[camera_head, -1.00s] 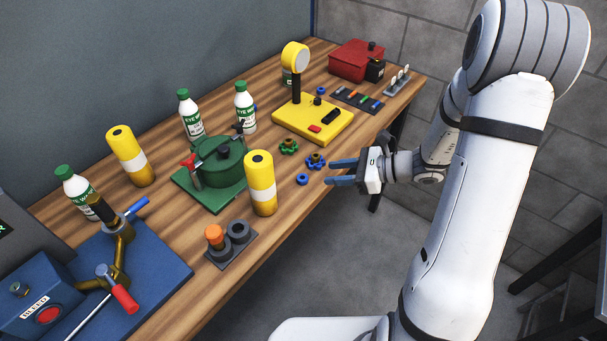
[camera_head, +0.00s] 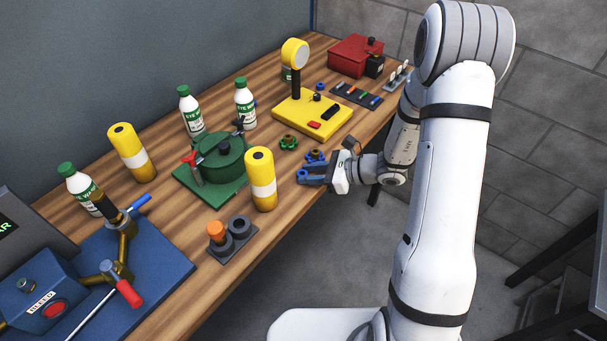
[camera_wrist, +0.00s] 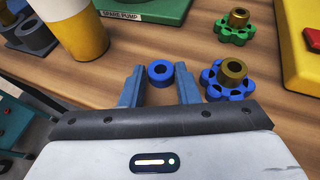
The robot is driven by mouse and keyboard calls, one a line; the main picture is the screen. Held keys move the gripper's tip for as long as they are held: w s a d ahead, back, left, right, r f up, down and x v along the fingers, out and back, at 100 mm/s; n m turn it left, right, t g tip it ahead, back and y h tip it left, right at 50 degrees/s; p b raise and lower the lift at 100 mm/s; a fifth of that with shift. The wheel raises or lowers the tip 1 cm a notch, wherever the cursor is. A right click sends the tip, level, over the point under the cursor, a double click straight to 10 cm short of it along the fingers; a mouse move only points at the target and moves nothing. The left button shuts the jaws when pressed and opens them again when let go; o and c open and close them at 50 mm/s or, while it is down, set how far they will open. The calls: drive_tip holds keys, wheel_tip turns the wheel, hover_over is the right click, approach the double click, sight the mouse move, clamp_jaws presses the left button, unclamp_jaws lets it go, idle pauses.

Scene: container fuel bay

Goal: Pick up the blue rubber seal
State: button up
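The blue rubber seal (camera_wrist: 161,73) is a small blue ring lying flat on the wooden bench. In the wrist view it sits between and just beyond the two blue fingers of my gripper (camera_wrist: 159,88), which is open and empty. Gaps show between the ring and each finger. In the head view the seal (camera_head: 302,175) is partly hidden by my gripper (camera_head: 308,176) near the bench's front edge.
A blue knob with a brass hub (camera_wrist: 229,79) stands close to the right finger. A green knob (camera_wrist: 235,25) is behind it. A yellow cylinder (camera_head: 261,180) stands to the left. A green pump (camera_head: 216,160) and a yellow base (camera_head: 313,118) are farther back.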

drive_tip(key=c, duration=0.5)
drive_tip(key=shift+r, duration=0.15)
